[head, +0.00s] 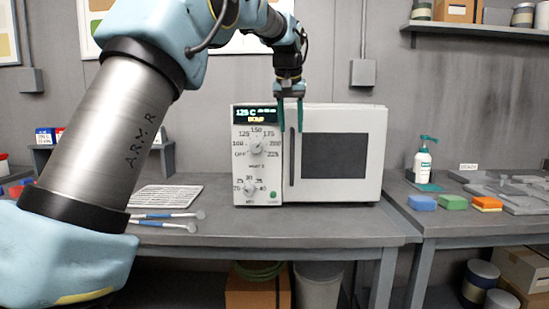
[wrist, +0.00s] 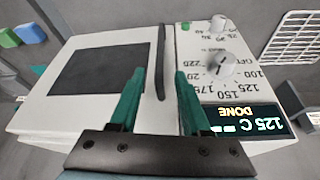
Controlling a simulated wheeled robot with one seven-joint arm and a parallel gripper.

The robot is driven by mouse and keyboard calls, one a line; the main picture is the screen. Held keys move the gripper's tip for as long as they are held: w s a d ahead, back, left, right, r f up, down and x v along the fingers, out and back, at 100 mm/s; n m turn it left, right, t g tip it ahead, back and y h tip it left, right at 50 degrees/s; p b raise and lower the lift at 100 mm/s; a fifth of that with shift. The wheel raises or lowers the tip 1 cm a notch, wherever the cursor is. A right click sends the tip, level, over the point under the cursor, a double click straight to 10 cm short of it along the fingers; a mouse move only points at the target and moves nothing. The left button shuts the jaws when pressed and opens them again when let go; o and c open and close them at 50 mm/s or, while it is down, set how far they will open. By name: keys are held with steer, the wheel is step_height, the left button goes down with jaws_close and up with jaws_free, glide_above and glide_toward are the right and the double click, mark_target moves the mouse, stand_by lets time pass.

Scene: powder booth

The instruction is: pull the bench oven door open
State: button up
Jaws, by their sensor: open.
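The white bench oven (head: 257,180) stands on the grey bench, with a dial panel on its left and a display reading 125 C DONE. Its door (head: 368,160) has a dark window and looks shut. The dark vertical handle (head: 291,158) runs along the door's left edge. It also shows in the wrist view (wrist: 161,65). My gripper (head: 290,129) is in front of the upper part of the handle, pointing down. In the wrist view my gripper (wrist: 158,80) has its two green fingers apart, with the handle's line between them. I cannot tell whether they touch it.
A wire rack (head: 165,197) and two blue-handled tools (head: 165,220) lie left of the oven. A pump bottle (head: 422,163) and several coloured blocks (head: 454,202) are on the right bench. A shelf (head: 480,31) hangs at upper right. The bench before the oven door is clear.

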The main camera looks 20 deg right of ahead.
mark_target(293, 151)
steer(key=p+x, duration=0.1)
steer(key=x, duration=0.9)
steer(key=shift+w+d+f, duration=0.1)
steer(key=shift+d+f, duration=0.05)
steer(key=shift+f, duration=0.05)
jaws_close()
stand_by(1.1)
